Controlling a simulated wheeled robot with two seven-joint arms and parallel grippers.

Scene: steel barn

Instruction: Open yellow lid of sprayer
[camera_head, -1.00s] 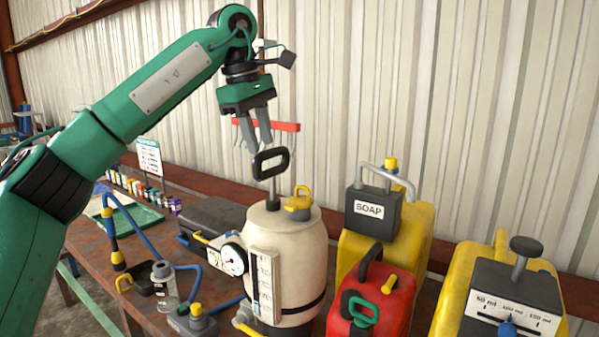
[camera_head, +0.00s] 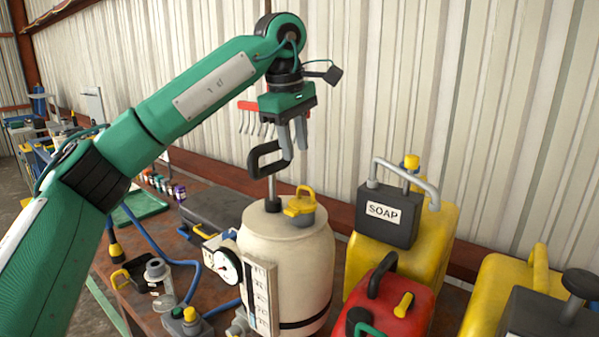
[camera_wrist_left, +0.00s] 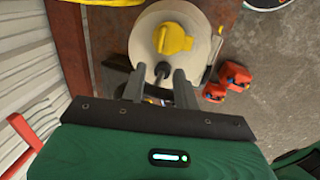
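The cream sprayer tank (camera_head: 275,255) stands upright on the bench. Its yellow lid (camera_head: 300,205) sits on top, right of the pump rod and black pump handle (camera_head: 265,163). My left gripper (camera_head: 294,155) is above the tank, pointing down, fingers parted and empty. Its fingers overlap the right side of the handle in the head view; contact cannot be told. In the left wrist view the yellow lid (camera_wrist_left: 174,38) lies ahead of the fingertips (camera_wrist_left: 160,72), and the pump rod shows between them. The lid looks closed. My right gripper is not in view.
The yellow soap can (camera_head: 400,260) and red can (camera_head: 400,305) crowd the tank's right side. A metal wall (camera_head: 430,100) stands behind the bench.

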